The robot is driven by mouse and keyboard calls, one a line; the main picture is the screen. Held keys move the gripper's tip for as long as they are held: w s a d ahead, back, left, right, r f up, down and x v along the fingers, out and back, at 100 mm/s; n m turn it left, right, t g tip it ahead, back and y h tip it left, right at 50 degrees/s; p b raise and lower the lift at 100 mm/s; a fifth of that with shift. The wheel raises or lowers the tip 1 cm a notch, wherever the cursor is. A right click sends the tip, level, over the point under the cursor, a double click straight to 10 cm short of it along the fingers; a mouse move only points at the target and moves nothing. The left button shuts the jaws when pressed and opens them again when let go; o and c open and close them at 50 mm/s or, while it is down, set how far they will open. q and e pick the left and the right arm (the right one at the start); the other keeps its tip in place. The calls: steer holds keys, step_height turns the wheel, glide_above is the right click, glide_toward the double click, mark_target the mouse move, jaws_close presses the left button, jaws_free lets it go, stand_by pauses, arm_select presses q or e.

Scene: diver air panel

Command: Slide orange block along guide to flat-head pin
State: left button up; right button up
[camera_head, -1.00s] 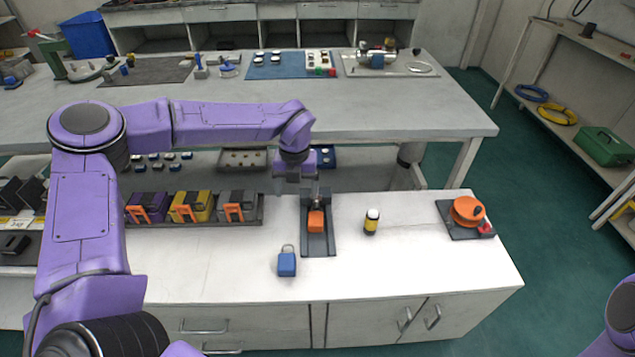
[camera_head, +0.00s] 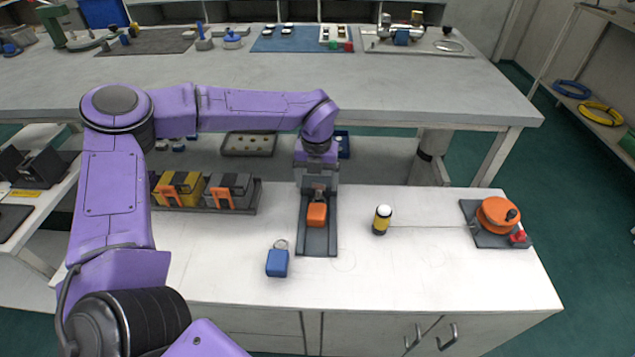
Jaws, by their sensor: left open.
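The orange block (camera_head: 317,214) sits in a dark grey guide (camera_head: 317,244) on the white bench. The guide runs from near to far, and the block is around its middle. My left gripper (camera_head: 319,186) points down at the far end of the guide, just behind the block. It is open; whether its fingers touch the block or a small metal part there cannot be made out. The flat-head pin cannot be told apart, and the gripper covers the guide's far end. My right gripper is out of view.
A blue padlock (camera_head: 277,262) lies left of the guide's near end. A yellow-black cylinder with a white top (camera_head: 382,220) stands to the right. An orange wheel (camera_head: 497,214) on a dark plate is farther right. A tray (camera_head: 240,209) of boxes with orange clips stands left.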

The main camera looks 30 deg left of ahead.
mark_target(317, 209)
arm_select(q)
step_height(317, 209, down, 11)
steer(key=shift+r+b, duration=0.2)
steer(key=shift+b, duration=0.25)
jaws_close()
jaws_free()
step_height(317, 209, up, 11)
steer(key=shift+f+p, duration=0.15)
steer(key=shift+p, duration=0.3)
